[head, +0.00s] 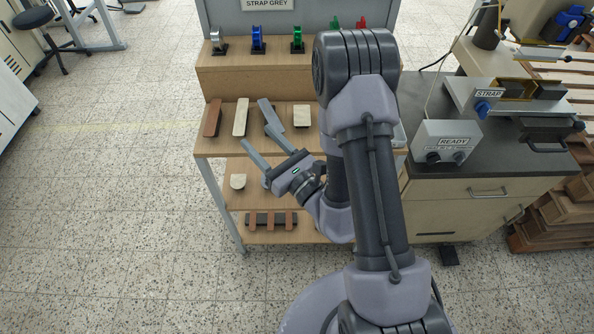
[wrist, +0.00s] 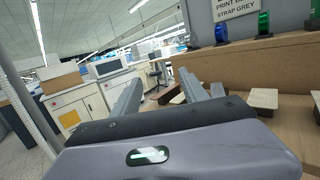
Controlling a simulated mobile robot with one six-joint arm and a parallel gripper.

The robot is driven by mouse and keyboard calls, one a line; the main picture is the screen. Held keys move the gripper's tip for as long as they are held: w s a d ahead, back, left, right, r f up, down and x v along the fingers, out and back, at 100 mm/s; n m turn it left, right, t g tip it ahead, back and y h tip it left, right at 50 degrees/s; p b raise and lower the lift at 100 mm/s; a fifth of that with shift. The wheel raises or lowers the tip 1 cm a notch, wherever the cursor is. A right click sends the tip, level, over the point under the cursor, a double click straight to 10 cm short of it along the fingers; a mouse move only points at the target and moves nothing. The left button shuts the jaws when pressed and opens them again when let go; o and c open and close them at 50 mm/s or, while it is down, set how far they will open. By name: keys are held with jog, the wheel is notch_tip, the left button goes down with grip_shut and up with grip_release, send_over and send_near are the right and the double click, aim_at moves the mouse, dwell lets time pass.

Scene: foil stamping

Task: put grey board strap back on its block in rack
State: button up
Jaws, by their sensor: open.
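My gripper (head: 258,132) is open, with its fingers pointing left and away over the front edge of the wooden rack. Both fingers also show in the wrist view (wrist: 158,88), with nothing clearly held between them. A slim grey piece (head: 269,111), seemingly the grey board strap, lies slanted on the upper shelf by the far finger. A dark brown block shows partly beneath it, and the finger hides some of this spot. I cannot tell whether the strap sits squared on that block. A small grey end beside the right finger in the wrist view may be the same strap.
A red-brown strap (head: 212,118), a cream strap (head: 241,116) and a pale block (head: 301,116) share the shelf (head: 226,145). Coloured rolls (head: 257,40) stand on the ledge behind. Below are a round pale piece (head: 238,181) and brown blocks. A machine counter (head: 480,160) stands right.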

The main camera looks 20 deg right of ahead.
jog(key=s+a+r+n+g+y, duration=0.45)
jog(key=a+r+n+y, duration=0.25)
jog(key=a+r+y, duration=0.25)
jog(key=s+a+r+n+g+h, duration=0.1)
jog(key=s+a+r+n+g, duration=0.15)
jog(key=s+n+g, duration=0.55)
jog(key=s+a+r+n+g, duration=0.2)
jog(key=s+a+n+g, duration=0.2)
jog(key=s+n+g, duration=0.5)
jog(key=s+d+f+n+t+h, duration=0.2)
jog(key=s+d+f+t+h, duration=0.1)
jog(key=s+d+f+h, duration=0.45)
jog(key=w+d+r+n+t+h, duration=0.1)
jog(key=w+d+r+t+h, duration=0.5)
jog(key=d, duration=0.3)
jog(key=shift+w+d+r+h, duration=0.2)
jog(key=shift+w+d+h, duration=0.2)
jog(key=shift+w, duration=0.1)
